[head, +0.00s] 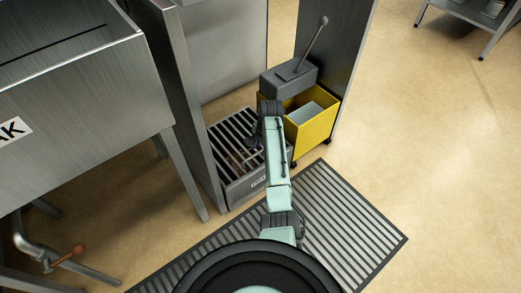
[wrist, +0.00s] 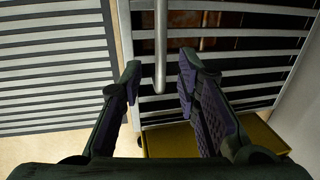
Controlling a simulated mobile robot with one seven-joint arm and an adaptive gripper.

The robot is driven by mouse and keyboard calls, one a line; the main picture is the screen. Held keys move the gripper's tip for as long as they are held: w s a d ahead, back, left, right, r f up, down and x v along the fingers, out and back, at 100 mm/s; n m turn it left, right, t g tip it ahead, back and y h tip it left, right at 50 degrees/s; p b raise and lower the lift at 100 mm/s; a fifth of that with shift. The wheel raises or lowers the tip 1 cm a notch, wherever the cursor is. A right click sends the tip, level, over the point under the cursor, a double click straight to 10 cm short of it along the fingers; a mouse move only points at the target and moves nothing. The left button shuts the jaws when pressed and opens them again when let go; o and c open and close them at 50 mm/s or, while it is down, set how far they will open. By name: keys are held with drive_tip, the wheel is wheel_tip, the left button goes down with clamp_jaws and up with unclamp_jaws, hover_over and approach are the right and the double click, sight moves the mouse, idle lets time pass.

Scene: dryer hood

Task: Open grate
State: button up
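The grate (head: 229,135) is a panel of pale metal slats over a dark opening, set in a low grey box between steel panels. In the wrist view the slatted grate (wrist: 232,52) fills the top right, with rusty brown showing behind it. A grey metal bar (wrist: 160,45), perhaps its handle, runs down across the slats and ends in a rounded tip. My gripper (wrist: 160,68) is open, with one finger on each side of the bar and a visible gap to both. In the head view my gripper (head: 256,146) is over the grate's right side, partly hidden by my arm.
A yellow mop bucket (head: 316,125) with a grey wringer (head: 288,78) stands right beside my arm. A striped floor mat (head: 350,220) lies in front. A steel sink (head: 75,90) with legs is at left. Open floor is at right.

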drive_tip(key=shift+w+f, duration=0.15)
drive_tip(key=shift+f, duration=0.55)
drive_tip(key=shift+c, duration=0.5)
clamp_jaws()
